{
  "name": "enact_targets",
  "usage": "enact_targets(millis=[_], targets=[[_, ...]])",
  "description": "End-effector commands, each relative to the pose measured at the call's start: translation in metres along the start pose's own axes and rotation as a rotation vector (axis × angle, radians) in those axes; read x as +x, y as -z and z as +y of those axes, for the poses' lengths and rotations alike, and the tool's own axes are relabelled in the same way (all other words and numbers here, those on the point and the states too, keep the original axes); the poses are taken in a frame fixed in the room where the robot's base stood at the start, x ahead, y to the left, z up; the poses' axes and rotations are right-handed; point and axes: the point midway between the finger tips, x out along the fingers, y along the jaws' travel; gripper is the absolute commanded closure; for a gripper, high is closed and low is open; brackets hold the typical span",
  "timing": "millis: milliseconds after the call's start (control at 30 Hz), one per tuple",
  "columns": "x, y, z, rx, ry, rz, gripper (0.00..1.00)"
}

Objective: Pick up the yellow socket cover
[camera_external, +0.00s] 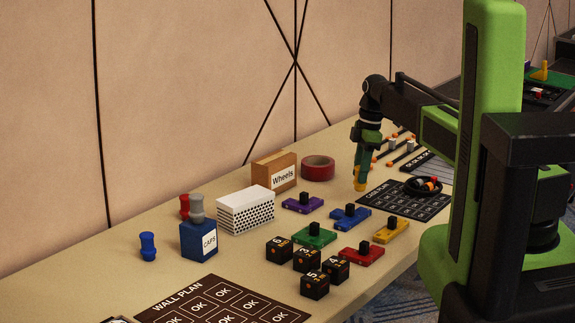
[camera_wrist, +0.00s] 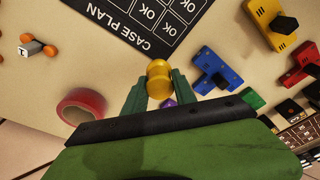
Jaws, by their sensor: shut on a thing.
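The yellow socket cover (camera_wrist: 158,78) is a small rounded, spool-shaped piece. My gripper (camera_wrist: 160,90) is shut on it, with one green finger on each side. In the external view, my gripper (camera_external: 362,165) points down over the table, and the yellow socket cover (camera_external: 359,181) shows at its lower end. It hangs left of the dark CASE PLAN mat. I cannot tell how large the gap below it is. Part of the cover is hidden by the fingers in the external view.
The CASE PLAN mat (camera_external: 408,200), a red tape roll (camera_external: 318,168) and the Wheels box (camera_external: 274,172) are nearby. Purple (camera_external: 302,203), blue (camera_external: 350,216) and other coloured blocks stand in front. A blue CAPS box (camera_external: 198,240) is at left.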

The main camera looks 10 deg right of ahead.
Motion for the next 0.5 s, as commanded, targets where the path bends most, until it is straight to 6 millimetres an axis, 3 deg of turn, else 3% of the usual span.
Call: enact_targets(millis=[33, 500], targets=[[-0.019, 0.003, 0.0, 0.0, 0.0, 0.0, 1.0], [-0.088, -0.083, -0.037, 0.002, 0.0, 0.001, 1.0]])
